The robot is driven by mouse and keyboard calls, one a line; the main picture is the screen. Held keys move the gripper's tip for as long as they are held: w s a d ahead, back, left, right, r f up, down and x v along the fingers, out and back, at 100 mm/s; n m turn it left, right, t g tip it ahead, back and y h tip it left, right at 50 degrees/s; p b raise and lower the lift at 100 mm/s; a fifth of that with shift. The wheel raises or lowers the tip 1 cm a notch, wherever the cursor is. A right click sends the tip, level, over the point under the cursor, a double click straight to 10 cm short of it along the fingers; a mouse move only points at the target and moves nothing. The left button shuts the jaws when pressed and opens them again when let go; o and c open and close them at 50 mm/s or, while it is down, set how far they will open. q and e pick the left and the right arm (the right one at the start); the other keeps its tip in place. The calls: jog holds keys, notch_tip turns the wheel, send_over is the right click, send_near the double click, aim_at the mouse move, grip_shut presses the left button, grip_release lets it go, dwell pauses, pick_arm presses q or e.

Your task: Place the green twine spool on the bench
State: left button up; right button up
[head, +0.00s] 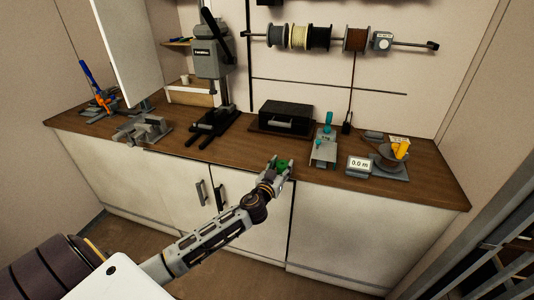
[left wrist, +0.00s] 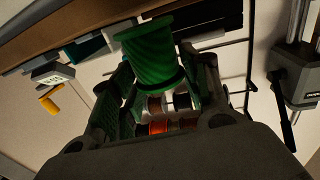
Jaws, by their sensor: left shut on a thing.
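My left gripper (head: 280,168) reaches to the front edge of the bench (head: 230,146) in the head view. It is shut on the green twine spool (head: 284,164), which shows small and partly covered by the fingers. In the left wrist view the green spool (left wrist: 155,52) fills the space between the green-padded fingers of the left gripper (left wrist: 155,80). Whether the spool touches the bench top, I cannot tell. The right gripper is not in view.
A black box (head: 285,116), a teal-handled tool (head: 325,145), a length display (head: 359,166) and a winder (head: 390,160) stand on the bench near the gripper. A drill press (head: 212,70) stands behind left. Several spools hang on a wall rod (head: 400,42). Bench top left of the box is partly clear.

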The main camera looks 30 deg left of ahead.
pick_arm(q)
jog(key=w+a+r+n+y+b, duration=0.1)
jog(key=w+a+r+b, duration=0.2)
jog(key=a, duration=0.4)
jog(key=w+a+r+y+b, duration=0.1)
jog(key=w+a+r+b, duration=0.2)
jog(key=w+a+r, duration=0.2)
jog(key=shift+w+a+r+n+g+y, duration=0.3)
jog(key=shift+w+a+r+n, duration=0.1)
jog(key=shift+w+a, duration=1.1)
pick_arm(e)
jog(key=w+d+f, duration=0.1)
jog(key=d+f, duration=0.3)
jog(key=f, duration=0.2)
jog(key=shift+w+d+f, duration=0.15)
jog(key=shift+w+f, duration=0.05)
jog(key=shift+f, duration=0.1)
pick_arm(q)
jog(key=shift+s+a, duration=0.1)
jog(key=shift+s, duration=0.05)
jog(key=shift+f, duration=0.15)
notch_tip(320, 180, down, 6)
jog(key=shift+b, duration=0.4)
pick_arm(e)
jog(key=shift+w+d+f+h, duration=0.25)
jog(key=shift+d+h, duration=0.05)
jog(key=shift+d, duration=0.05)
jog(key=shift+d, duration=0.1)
